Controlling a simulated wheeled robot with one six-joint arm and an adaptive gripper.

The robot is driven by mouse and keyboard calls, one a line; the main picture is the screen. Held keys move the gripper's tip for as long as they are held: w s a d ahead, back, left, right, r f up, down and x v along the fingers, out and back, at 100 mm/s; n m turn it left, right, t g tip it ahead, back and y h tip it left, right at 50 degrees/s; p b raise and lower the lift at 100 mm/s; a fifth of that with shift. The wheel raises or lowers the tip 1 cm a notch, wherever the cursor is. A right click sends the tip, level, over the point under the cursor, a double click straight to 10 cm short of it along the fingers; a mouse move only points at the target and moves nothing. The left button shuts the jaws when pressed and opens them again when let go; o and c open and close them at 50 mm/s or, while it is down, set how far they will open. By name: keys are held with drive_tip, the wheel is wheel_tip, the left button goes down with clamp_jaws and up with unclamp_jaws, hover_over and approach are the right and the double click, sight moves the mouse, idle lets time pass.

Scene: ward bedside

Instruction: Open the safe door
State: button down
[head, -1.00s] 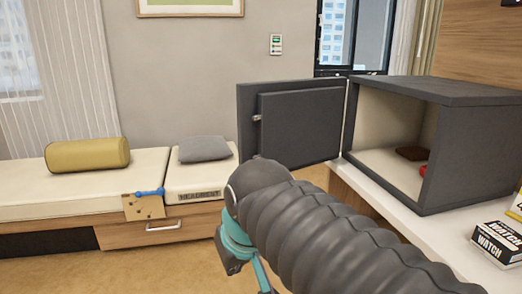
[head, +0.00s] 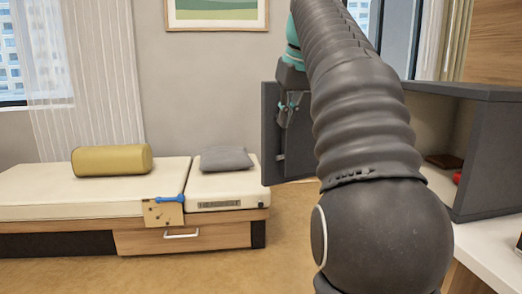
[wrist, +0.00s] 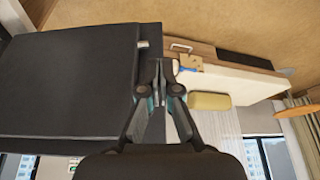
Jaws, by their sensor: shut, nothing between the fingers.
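The dark grey safe (head: 490,160) stands at the right of the head view, partly behind my arm. Its door (head: 270,135) stands wide open, swung out to the left, with the hinge side hidden by my arm. In the wrist view the door (wrist: 70,85) fills the left as a large dark panel, with a small light latch (wrist: 142,44) near its edge. My gripper (head: 286,115) is shut and empty, in front of the door in the head view. In the wrist view the fingertips (wrist: 158,70) are close beside the door's free edge; I cannot tell whether they touch.
A brown item (head: 443,160) and a red item (head: 457,178) lie inside the safe. The safe stands on a white counter (head: 490,245). A bench bed (head: 90,195) with a yellow bolster (head: 112,160) and grey cushion (head: 226,159) is at the left. The floor between is clear.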

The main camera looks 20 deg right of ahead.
drive_tip(key=b, duration=0.4)
approach(267, 161)
wheel_tip(267, 161, down, 4)
drive_tip(key=s, duration=0.2)
drive_tip(key=shift+w+f, duration=0.15)
drive_tip(key=shift+w, duration=0.45)
drive_tip(key=shift+w+f, duration=0.2)
drive_tip(key=shift+w, duration=0.4)
drive_tip(key=shift+w+p, duration=0.3)
drive_tip(key=shift+w, duration=0.45)
